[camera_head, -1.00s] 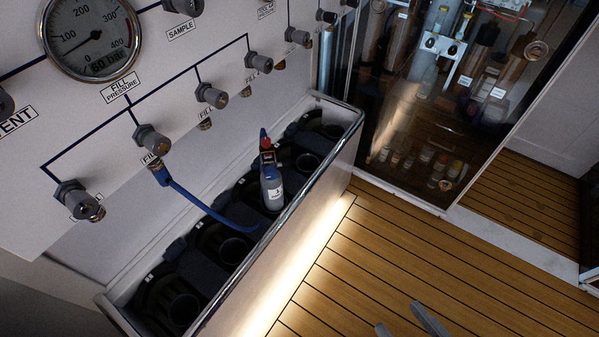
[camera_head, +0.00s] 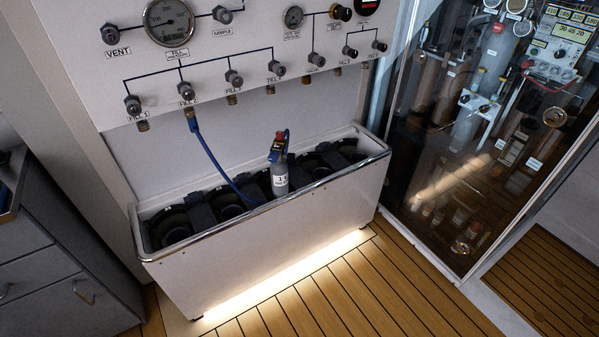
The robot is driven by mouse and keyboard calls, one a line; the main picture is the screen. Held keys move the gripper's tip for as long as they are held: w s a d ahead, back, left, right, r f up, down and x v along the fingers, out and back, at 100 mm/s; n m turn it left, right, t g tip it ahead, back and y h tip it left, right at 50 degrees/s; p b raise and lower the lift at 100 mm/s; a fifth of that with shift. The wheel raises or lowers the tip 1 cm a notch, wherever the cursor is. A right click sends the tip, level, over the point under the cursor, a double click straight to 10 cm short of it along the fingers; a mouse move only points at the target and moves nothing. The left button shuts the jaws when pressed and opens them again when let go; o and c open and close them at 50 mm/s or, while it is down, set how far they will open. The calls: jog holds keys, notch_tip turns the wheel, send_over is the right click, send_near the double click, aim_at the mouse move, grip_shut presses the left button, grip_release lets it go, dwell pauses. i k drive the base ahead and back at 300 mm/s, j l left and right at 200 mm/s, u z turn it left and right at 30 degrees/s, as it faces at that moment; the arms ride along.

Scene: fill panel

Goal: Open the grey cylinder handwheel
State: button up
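The grey cylinder (camera_head: 280,179) stands upright in a middle slot of the trough (camera_head: 262,233) below the fill panel. Its top carries a red handwheel or cap (camera_head: 280,136) and a dark valve fitting; a blue piece shows beside the valve. Which part is the handwheel, and whether it is open, is too small to tell. A blue hose (camera_head: 208,152) hangs from the FILL 2 valve (camera_head: 187,92) and runs down into the trough near the cylinder; its lower end is hidden. My gripper is not in view.
The fill panel (camera_head: 110,82) carries gauges and several grey knobs above the trough. A glass-fronted cabinet (camera_head: 420,150) stands right of the trough. A grey drawer cabinet (camera_head: 60,270) stands at the left. The plank floor (camera_head: 350,295) in front is clear.

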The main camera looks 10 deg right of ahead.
aim_at(290, 156)
jog(key=k+l, duration=0.15)
jog(key=i+l+u, duration=0.1)
jog(key=i+l, duration=0.35)
jog(key=l, duration=0.2)
jog(key=i+l+u, duration=0.15)
jog(key=i+l, duration=0.25)
jog(key=l, duration=0.25)
jog(key=i+l+u, duration=0.15)
jog(key=l, duration=0.2)
jog(key=i+l+u, duration=0.1)
jog(key=i+l, duration=0.15)
jog(key=l, duration=0.15)
jog(key=i+l, duration=0.15)
jog(key=l, duration=0.25)
jog(key=i+l+u, duration=0.15)
jog(key=l, duration=0.2)
